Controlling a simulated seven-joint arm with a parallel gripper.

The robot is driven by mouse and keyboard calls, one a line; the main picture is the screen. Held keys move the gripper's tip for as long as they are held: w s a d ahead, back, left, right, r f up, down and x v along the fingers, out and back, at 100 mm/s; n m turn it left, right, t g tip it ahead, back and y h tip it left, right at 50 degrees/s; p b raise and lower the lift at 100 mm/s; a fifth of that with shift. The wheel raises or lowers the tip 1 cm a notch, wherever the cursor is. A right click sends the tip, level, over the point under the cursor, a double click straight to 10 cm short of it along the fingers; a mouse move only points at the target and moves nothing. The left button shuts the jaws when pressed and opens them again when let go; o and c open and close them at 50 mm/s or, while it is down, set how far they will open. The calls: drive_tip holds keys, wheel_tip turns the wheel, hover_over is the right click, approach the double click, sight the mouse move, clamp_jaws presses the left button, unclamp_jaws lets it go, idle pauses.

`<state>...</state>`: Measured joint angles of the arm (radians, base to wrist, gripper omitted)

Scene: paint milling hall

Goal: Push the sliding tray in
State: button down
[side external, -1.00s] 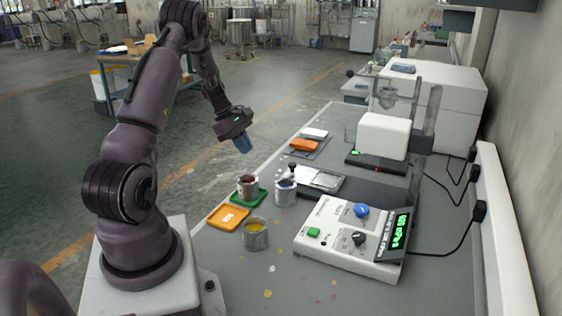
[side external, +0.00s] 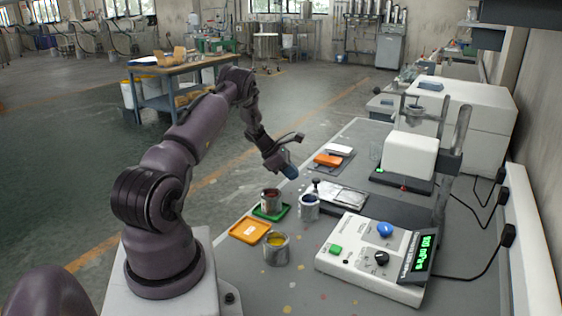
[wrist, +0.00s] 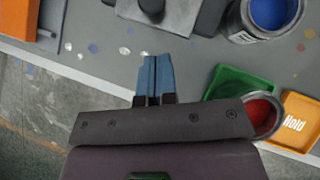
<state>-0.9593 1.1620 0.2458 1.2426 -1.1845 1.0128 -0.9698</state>
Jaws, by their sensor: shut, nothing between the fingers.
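The sliding tray (side external: 343,198) is a flat silver-grey plate on the bench, with an upright black knob at its near left end. In the wrist view the tray's grey end (wrist: 182,20) and dark knob show at the top edge. My gripper (side external: 290,172) has blue fingertips that are shut with nothing between them. It hangs above the bench edge, up and left of the knob. In the wrist view the fingertips (wrist: 154,62) point toward the knob, with bare bench seen between. I cannot tell how far the tray sticks out.
A blue-paint can (side external: 309,208) stands close beside the tray's knob end. A red-paint can (side external: 271,201) on a green tray, an orange tray (side external: 249,230) and a yellow-paint can (side external: 276,250) are nearer. A control box (side external: 372,262) stands right. An orange block (side external: 327,160) lies beyond.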

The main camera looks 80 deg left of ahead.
sight(314, 185)
drive_tip(key=shift+w+d+f, duration=0.15)
drive_tip(key=shift+w+d, duration=0.05)
drive_tip(key=shift+w, duration=0.5)
drive_tip(key=shift+w+d+f, duration=0.2)
drive_tip(key=shift+w+d, duration=0.05)
drive_tip(key=shift+w, duration=0.4)
drive_tip(key=shift+w+d+f, duration=0.15)
drive_tip(key=shift+w+d, duration=0.05)
drive_tip(key=shift+w, duration=0.5)
drive_tip(key=w+d, duration=1.1)
drive_tip(key=shift+d, duration=0.1)
